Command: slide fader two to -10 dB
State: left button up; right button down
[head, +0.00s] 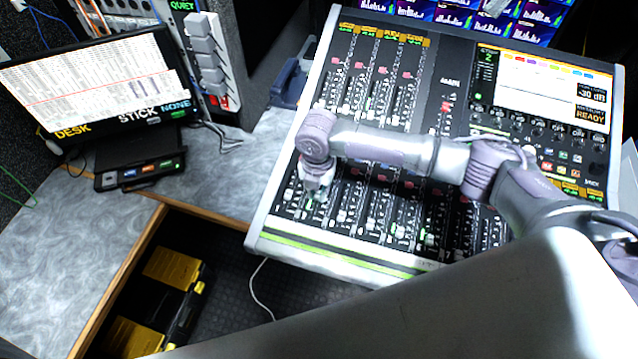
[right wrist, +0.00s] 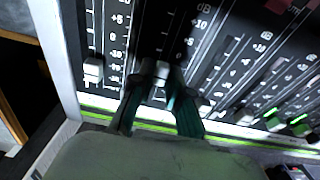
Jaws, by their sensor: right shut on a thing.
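The mixing console (head: 268,190) is a tilted panel with rows of faders. My right gripper (head: 312,196) reaches down to the lower left of the fader bank in the head view. In the right wrist view its two dark fingers (right wrist: 162,82) are shut on a pale fader cap (right wrist: 161,70), second from the left edge. The leftmost fader cap (right wrist: 92,71) is free beside it. The fingers hide part of the held cap and the lower scale marks, so its exact level cannot be read there. My left gripper is not in view.
More fader caps (right wrist: 245,117) stand close to the right of my fingers. The console screen (head: 545,75) shows "-30 dB" and "READY". A monitor (head: 90,90) stands on the grey desk (head: 60,240) at left. A yellow-and-black case (head: 172,266) lies below.

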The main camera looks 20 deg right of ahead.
aim_at(318, 194)
jog(key=c, duration=1.1)
grip_release()
jog(key=shift+r, duration=0.1)
notch_tip(318, 194, up, 12)
jog(key=shift+f, duration=0.1)
